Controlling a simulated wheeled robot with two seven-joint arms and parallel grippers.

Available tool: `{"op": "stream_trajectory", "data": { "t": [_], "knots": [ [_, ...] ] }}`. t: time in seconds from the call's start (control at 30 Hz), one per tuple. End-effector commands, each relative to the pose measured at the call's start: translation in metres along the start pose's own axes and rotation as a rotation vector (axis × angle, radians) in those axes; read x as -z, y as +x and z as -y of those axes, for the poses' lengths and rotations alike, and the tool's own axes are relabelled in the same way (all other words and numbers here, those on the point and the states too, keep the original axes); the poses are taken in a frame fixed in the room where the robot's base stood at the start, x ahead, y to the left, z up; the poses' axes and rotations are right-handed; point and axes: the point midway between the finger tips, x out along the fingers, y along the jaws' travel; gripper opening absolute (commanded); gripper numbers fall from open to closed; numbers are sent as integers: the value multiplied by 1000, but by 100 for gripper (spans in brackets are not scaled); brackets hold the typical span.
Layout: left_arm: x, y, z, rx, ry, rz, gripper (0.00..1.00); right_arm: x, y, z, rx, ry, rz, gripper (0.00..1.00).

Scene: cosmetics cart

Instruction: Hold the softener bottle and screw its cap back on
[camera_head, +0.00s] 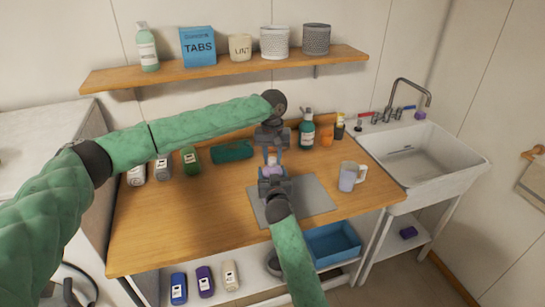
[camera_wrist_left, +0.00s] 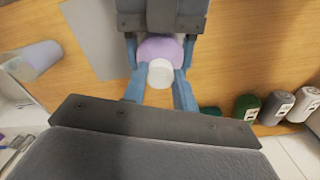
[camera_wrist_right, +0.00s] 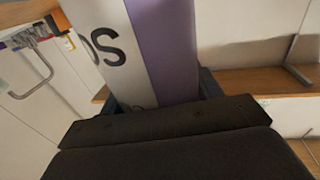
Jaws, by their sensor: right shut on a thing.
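The softener bottle (camera_head: 271,171) is lilac and white and stands upright over the grey mat. My right gripper (camera_head: 272,183) is shut on its body; in the right wrist view the bottle (camera_wrist_right: 160,50) fills the space between the fingers. My left gripper (camera_head: 272,152) points down from above, fingers on either side of the bottle's top. In the left wrist view a white round cap (camera_wrist_left: 160,73) sits over the lilac shoulder, between the blue fingertips of my left gripper (camera_wrist_left: 161,80). Whether those fingers press on the cap is unclear. The thread under the cap is hidden.
The grey mat (camera_head: 315,198) lies on the wooden worktop (camera_head: 150,225). A mug (camera_head: 347,177) stands right of the bottle. Several bottles line the worktop's left and back, with a dark green thing (camera_head: 232,151) between. A sink (camera_head: 425,150) is at right.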

Motion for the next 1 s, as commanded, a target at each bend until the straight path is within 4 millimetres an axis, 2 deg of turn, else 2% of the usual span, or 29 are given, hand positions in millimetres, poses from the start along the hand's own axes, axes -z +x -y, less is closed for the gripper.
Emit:
{"op": "stream_trajectory", "data": {
  "t": [0.03, 0.1, 0.37, 0.47, 1.0],
  "knots": [
    [0, 0, 0, 0, 0, 0, 14, 0, 0, 0, 0, 0, 0, 0],
    [0, 0, 0, 0, 0, 0, 0, 0, 0, 0, 0, 0, 0, 0],
    [0, 0, 0, 0, 40, 0, 0, 0, 0, 0, 0, 0, 0, 0],
    [0, 0, 0, 0, 139, 1, 0, 0, 0, 0, 0, 0, 0, 0],
    [0, 1, 1, 0, 911, 1, 0, 0, 0, 0, 0, 1, 0, 0]
  ]
}}
